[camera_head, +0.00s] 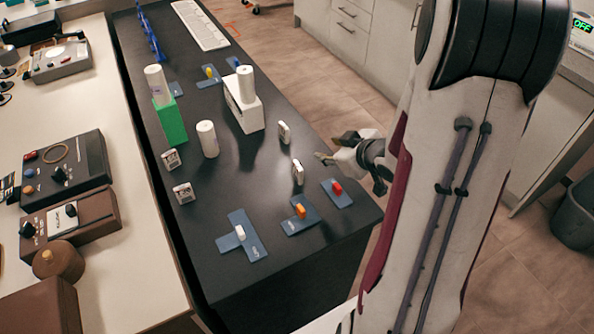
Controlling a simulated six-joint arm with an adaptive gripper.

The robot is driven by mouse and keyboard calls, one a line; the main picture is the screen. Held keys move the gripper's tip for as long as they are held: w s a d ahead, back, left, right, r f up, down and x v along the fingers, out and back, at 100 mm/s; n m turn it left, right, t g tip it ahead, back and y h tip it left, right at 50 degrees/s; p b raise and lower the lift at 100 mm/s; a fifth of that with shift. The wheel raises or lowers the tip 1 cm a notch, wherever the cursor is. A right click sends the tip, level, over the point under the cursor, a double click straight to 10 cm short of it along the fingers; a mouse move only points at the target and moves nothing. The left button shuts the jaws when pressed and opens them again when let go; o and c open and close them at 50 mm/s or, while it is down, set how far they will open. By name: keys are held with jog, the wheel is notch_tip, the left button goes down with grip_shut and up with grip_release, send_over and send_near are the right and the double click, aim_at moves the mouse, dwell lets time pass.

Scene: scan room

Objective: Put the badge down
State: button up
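Several small white badge-like blocks stand on the black table (225,283). One badge (298,172) stands near my gripper, with another (284,132) behind it. Two more, a badge (172,159) and a nearer badge (184,193), stand by the left edge. I cannot tell which one the task means. My gripper (325,148) reaches in from the right, over the table's right side. Its two fingers look apart, with nothing visible between them. In the picture a small gap separates the fingertips from the nearest badge.
Blue plates with a white (239,232), an orange (300,210) and a red knob (336,187) lie at the front. White cylinders, one on the table (207,139), a green block (170,123) and a white block (243,110) stand behind. Control boxes (65,165) fill the left counter.

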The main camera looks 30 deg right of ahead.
aim_at(300, 167)
jog(key=f+y, duration=0.1)
jog(key=s+a+f+t+y, duration=0.1)
jog(key=f, duration=0.1)
jog(key=s+a+f+t+y, duration=0.1)
jog(key=shift+f, duration=0.3)
jog(key=shift+s+a+f+t+y, duration=0.1)
jog(key=shift+s+a+t+y, duration=0.2)
jog(key=shift+s+a+y, duration=0.35)
jog(key=shift+w+d, duration=0.1)
jog(key=shift+w, duration=0.2)
jog(key=shift+x, duration=1.15)
jog(key=shift+w+f, duration=0.1)
jog(key=shift+w, duration=0.05)
jog(key=shift+a+x, duration=0.15)
jog(key=shift+x, duration=0.55)
jog(key=shift+a+x, duration=0.15)
jog(key=shift+x, duration=1.55)
